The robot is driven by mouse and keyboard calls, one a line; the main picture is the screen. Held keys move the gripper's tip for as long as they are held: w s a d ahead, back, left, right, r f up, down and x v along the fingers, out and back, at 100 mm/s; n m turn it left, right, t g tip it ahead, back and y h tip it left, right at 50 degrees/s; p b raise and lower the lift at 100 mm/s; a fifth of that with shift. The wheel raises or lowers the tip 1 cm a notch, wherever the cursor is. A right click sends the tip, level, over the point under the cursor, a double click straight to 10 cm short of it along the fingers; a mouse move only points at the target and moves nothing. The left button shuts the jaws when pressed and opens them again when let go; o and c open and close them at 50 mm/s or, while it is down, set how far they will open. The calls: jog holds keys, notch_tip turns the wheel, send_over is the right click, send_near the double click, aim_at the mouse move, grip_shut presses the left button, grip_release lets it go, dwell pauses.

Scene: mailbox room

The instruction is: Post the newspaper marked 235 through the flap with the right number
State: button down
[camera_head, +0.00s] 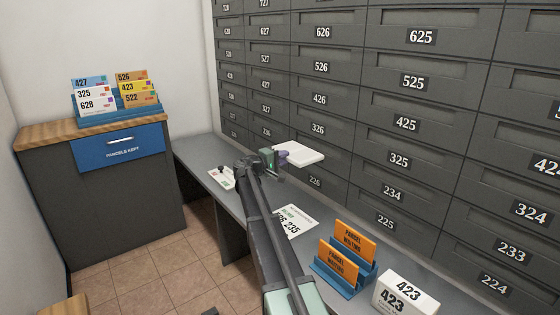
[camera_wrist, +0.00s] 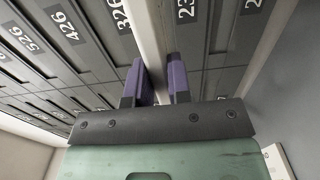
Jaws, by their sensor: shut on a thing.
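My gripper (camera_head: 275,160) is shut on a flat white thing (camera_head: 303,153), probably the newspaper; no number on it can be read. In the wrist view the purple fingers (camera_wrist: 161,82) pinch its pale edge (camera_wrist: 147,30). It is held roughly level at the grey flap wall, in front of the space between flap 326 (camera_head: 318,130) and flap 226 (camera_head: 314,182). It hides the flap there. In the wrist view a label beginning 23 (camera_wrist: 186,9) shows beside it. Whether its far edge is inside a slot cannot be told.
A white sheet (camera_head: 297,218) ending in 235 lies on the grey counter (camera_head: 210,157). Orange parcel cards (camera_head: 355,242) in a blue holder and a white 423 box (camera_head: 408,293) stand nearer. A rack of numbered cards (camera_head: 117,100) sits on the left cabinet (camera_head: 55,190).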

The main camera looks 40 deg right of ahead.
aim_at(304, 148)
jog(key=shift+w+d, duration=0.15)
jog(key=shift+d, duration=4)
jog(key=shift+d, duration=1.05)
jog(key=c, duration=1)
grip_release()
jog(key=shift+d, duration=0.1)
jog(key=shift+a, duration=4.55)
